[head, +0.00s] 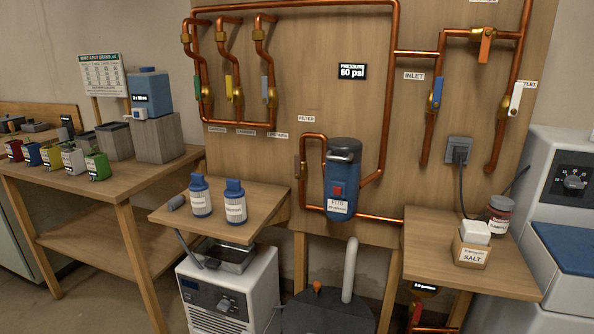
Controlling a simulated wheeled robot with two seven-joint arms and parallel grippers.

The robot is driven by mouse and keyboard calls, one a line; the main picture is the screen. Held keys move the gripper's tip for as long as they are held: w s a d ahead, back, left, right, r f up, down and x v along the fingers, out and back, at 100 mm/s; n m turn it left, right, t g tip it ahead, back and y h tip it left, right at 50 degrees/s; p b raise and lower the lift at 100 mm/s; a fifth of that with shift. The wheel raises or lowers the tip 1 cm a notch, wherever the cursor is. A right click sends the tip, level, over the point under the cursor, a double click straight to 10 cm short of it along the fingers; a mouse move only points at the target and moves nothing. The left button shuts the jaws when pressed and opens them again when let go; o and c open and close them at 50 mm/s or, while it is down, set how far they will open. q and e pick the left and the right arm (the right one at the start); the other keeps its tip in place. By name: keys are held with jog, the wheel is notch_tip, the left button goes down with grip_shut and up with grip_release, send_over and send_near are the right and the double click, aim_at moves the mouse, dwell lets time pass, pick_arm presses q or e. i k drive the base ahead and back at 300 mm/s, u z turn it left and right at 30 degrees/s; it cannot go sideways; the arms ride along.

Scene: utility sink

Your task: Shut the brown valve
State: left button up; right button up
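Several valves with coloured handles sit on copper pipes on the wooden board. At the upper right, an orange-brown handle (486,45) is on a brass valve in the top pipe, and it is the closest to brown that I can see clearly. It stands roughly upright, tilted slightly. A small brownish valve part (301,169) is on the pipe left of the filter, too small to make out its handle. The blue inlet handle (437,93) and white outlet handle (515,98) hang on vertical pipes. Neither of my grippers is in view.
The blue filter housing (342,180) stands before the board. Two white-and-blue bottles (235,201) stand on the left shelf. A salt box (471,250) and a jar (497,214) occupy the right shelf (425,240). Green, yellow and grey handles (228,88) are at upper left.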

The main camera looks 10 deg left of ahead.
aim_at(298, 172)
jog(key=u, duration=0.25)
jog(key=i, duration=1.2)
jog(key=z, duration=0.4)
